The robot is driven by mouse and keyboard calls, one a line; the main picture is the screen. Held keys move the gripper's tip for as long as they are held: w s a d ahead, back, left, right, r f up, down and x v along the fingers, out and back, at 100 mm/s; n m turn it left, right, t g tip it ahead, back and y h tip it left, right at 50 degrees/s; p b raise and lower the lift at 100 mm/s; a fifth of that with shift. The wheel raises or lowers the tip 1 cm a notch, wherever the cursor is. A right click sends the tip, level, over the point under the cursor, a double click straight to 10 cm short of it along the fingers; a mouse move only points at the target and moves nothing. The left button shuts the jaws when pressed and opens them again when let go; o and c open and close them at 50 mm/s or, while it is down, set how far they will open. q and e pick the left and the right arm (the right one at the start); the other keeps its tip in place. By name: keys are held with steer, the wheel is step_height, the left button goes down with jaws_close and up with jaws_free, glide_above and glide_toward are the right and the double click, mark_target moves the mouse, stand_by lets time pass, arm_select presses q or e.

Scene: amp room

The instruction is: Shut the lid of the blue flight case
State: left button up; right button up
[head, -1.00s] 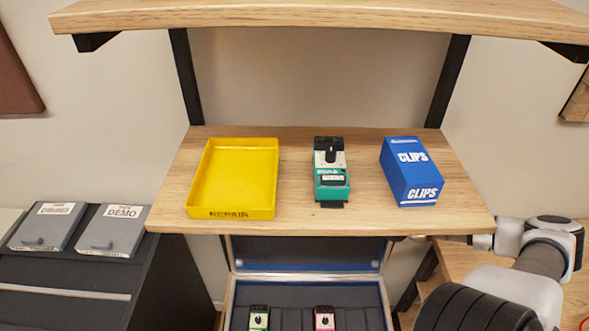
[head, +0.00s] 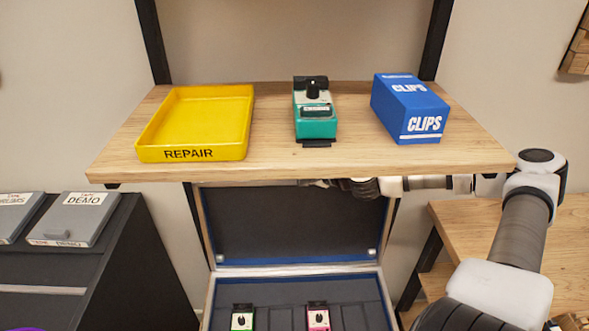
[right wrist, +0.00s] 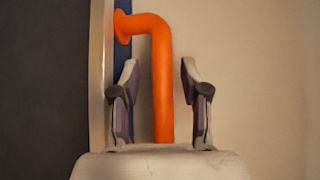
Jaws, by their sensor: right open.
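The blue-edged flight case (head: 297,270) stands below the wooden shelf with its dark-lined lid (head: 290,230) open and raised. The shelf hides the lid's top edge. My right gripper (head: 318,183) reaches in from the right, just under the shelf's front edge, near the top of the lid. In the right wrist view, my right gripper (right wrist: 157,75) is open. A bent orange bar (right wrist: 161,90), joined to the lid's blue and pale edge (right wrist: 122,55), appears between its fingers, apparently without contact. My left gripper is out of view.
The shelf (head: 270,165) bears a yellow REPAIR tray (head: 205,152), a green pedal (head: 316,125) and a blue CLIPS box (head: 412,105). Green (head: 242,321) and pink (head: 318,319) pedals sit in the case. A dark cabinet (head: 125,270) stands left, a wooden table (head: 540,240) right.

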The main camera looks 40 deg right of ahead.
steer(key=shift+s+r, duration=0.15)
jaws_close()
